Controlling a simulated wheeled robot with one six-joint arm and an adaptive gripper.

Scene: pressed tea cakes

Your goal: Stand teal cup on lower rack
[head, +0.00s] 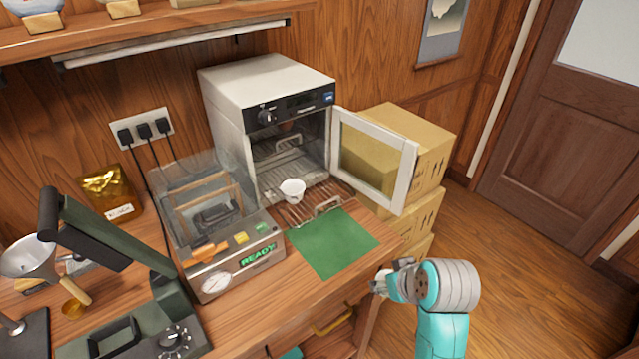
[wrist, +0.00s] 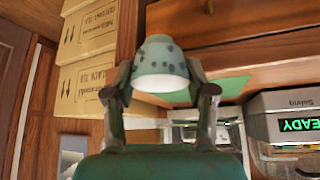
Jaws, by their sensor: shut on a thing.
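The teal cup (wrist: 160,62) is pale with dark speckles. In the wrist view it sits between the two fingers of my gripper (wrist: 160,88), which is shut on it. Its pale opening faces the bottom of that picture. In the head view my gripper (head: 383,283) is off the counter's front right edge, right of the green mat, and the cup is hard to make out there. The lower rack (head: 322,206) juts out of the open white oven (head: 222,110). A white cup (head: 292,190) stands on it, toward its left side.
The oven door (head: 374,160) stands open to the right, beside stacked cardboard boxes (head: 428,150). A green mat (head: 333,243) lies before the rack. A machine with a READY display (head: 258,257) stands left of it. An upper rack (head: 278,146) shows inside the oven.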

